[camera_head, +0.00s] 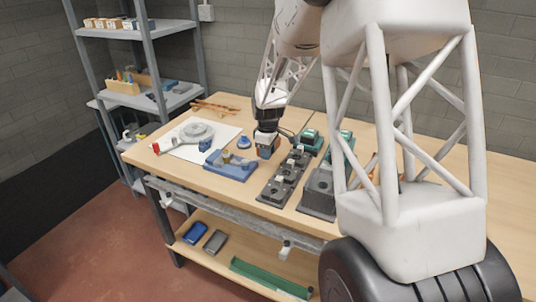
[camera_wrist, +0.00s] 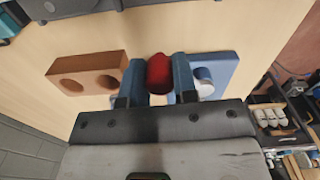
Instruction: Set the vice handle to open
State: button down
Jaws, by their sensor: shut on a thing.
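My gripper (camera_head: 267,150) is low over the middle of the workbench, just right of a blue plate with small parts on it (camera_head: 231,170). In the wrist view its two blue fingers (camera_wrist: 159,76) are closed on a red rounded piece (camera_wrist: 159,72). The red piece is hidden in the head view. I cannot tell whether it is the vice handle, and I cannot pick out the vice with certainty. In the wrist view, a blue block with a pale round knob (camera_wrist: 222,72) lies right of the fingers. A brown block with two holes (camera_wrist: 88,72) lies to the left.
Dark fixtures (camera_head: 283,179) stand right of the gripper, with green-topped parts (camera_head: 312,140) behind. A grey disc (camera_head: 195,132) and a red-ended tool (camera_head: 170,143) lie on a white sheet at left. My large white arm link covers the bench's right side.

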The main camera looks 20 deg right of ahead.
jog(key=shift+w+r+n, duration=0.1)
jog(key=shift+w+n, duration=0.3)
jog(key=shift+n, duration=0.1)
jog(key=c, duration=0.9)
grip_release()
jog(key=shift+r, duration=3.85)
jog(key=shift+s+r, duration=0.1)
